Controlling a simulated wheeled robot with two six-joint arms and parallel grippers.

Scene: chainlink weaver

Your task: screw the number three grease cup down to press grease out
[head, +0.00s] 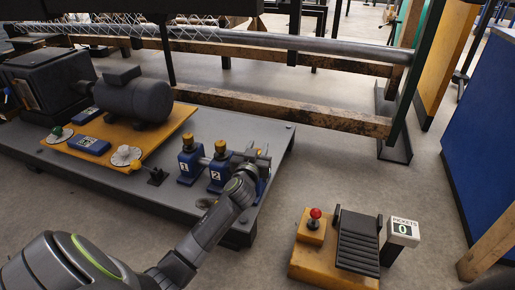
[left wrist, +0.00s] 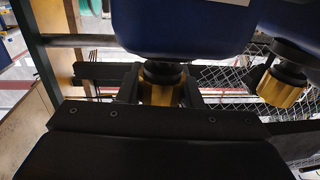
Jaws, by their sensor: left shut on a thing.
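My left gripper (head: 256,158) is at the third blue bearing block (head: 262,187), which is mostly hidden by my arm in the head view. In the left wrist view, which looks upside down, the left gripper's dark fingers (left wrist: 161,92) are shut around a brass grease cup (left wrist: 161,95). This cup joins by a dark neck to a blue block (left wrist: 185,28). I cannot tell how far the cup is screwed down. A second brass cup (left wrist: 282,88) shows at the right there. My right gripper is not in view.
Blue blocks marked 1 (head: 188,168) and 2 (head: 217,178) carry brass cups beside the third, on a grey bench (head: 215,128). A dark motor (head: 135,97) is at the left.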

